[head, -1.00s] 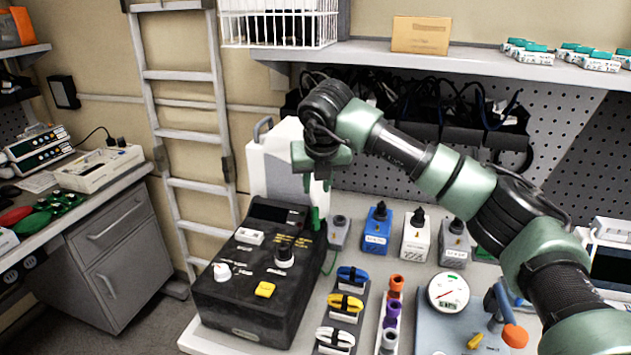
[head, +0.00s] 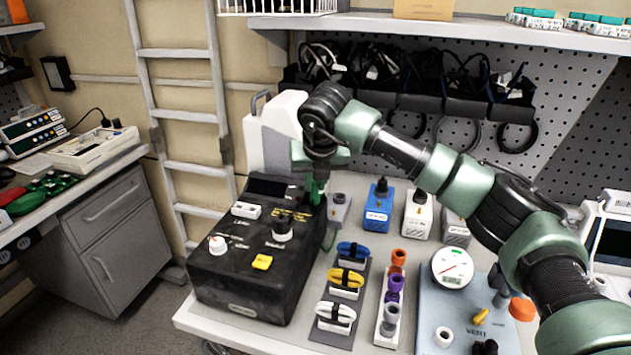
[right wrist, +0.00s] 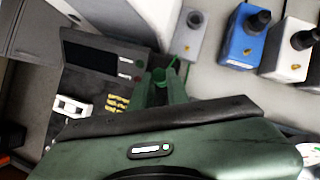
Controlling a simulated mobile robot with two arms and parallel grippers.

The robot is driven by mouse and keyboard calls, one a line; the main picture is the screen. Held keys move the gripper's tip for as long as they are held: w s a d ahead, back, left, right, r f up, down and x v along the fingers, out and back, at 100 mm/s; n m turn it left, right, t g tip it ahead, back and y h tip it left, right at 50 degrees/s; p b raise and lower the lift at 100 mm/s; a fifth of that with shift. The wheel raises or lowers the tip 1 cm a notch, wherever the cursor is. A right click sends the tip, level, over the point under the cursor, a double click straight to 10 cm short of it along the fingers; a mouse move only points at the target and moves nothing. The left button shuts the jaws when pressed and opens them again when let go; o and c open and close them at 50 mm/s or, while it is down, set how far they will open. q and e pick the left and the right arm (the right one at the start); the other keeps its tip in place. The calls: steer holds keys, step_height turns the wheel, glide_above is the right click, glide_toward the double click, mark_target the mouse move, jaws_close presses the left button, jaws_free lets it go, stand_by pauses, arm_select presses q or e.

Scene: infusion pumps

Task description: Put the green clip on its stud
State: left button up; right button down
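The green clip (head: 316,194) stands at the right rear edge of the black console (head: 245,282), with a thin green lead beside it. My right gripper (head: 319,178) is low over it, fingers pointing down. In the right wrist view the clip (right wrist: 159,77) shows between the parted fingers of the gripper (right wrist: 164,82); any contact is hard to see. A grey block (head: 339,210) with a grey socket stands just right of the clip; in the right wrist view this block (right wrist: 188,38) bears a small brass stud (right wrist: 187,48). Which stud is the clip's own cannot be told. My left gripper is out of view.
A blue block (head: 377,208) and a white block (head: 417,220) stand in a row to the right. Coloured cable bundles on a rack (head: 336,325) and a connector strip (head: 388,325) lie in front. A white container (head: 272,135) stands behind the console.

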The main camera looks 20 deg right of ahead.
steer(key=shift+r, duration=0.15)
step_height(320, 180, up, 5)
steer(key=shift+f+p, duration=0.1)
steer(key=shift+p, duration=1.05)
